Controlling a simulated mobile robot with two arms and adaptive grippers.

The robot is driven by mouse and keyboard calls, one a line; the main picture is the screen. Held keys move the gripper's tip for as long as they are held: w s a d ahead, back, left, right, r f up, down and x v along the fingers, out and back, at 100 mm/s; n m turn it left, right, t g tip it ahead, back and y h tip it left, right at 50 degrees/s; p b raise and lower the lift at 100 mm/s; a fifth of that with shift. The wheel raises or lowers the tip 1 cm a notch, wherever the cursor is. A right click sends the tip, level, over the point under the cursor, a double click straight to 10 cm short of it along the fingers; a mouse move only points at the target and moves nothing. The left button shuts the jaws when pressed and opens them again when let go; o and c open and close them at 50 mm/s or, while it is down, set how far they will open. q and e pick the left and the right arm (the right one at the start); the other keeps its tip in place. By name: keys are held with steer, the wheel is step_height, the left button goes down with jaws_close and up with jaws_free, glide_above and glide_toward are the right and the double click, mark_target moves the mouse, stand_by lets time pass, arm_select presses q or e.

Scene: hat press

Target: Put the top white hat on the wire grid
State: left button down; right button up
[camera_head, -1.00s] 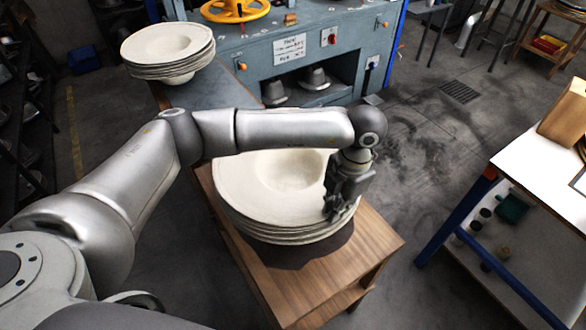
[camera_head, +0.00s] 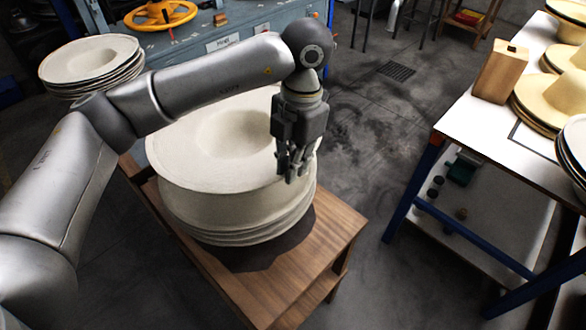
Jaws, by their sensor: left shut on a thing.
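A stack of white felt hats (camera_head: 235,238) sits on the wooden stand (camera_head: 325,235). The top white hat (camera_head: 180,150) lies brim up with a round hollow in its middle, raised a little over the stack, with a pale band showing below its brim. My left gripper (camera_head: 293,172) points down at the hat's right edge and is shut on the brim. My left arm covers part of the far brim. I cannot make out a wire grid in this view. My right gripper is not in view.
A white-topped table (camera_head: 490,130) with a wooden block (camera_head: 500,70) and several cream hats (camera_head: 568,95) stands at the right. Another stack of white hats (camera_head: 92,62) is at the upper left, near a blue-grey press (camera_head: 255,20). Bare floor lies between stand and table.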

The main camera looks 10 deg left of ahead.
arm_select(q)
steer(key=shift+r, duration=0.1)
stand_by(0.5)
steer(key=shift+d+r+y+b, duration=0.15)
steer(key=shift+r+b, duration=0.2)
steer(key=shift+r, duration=0.2)
steer(key=shift+d+r+y+b, duration=0.1)
steer(key=shift+r+y+b, duration=0.05)
steer(key=shift+r+b, duration=0.3)
steer(key=shift+r+t+b, duration=0.3)
steer(key=shift+r, duration=0.55)
steer(key=shift+a+r, duration=0.15)
steer(key=shift+r, duration=0.25)
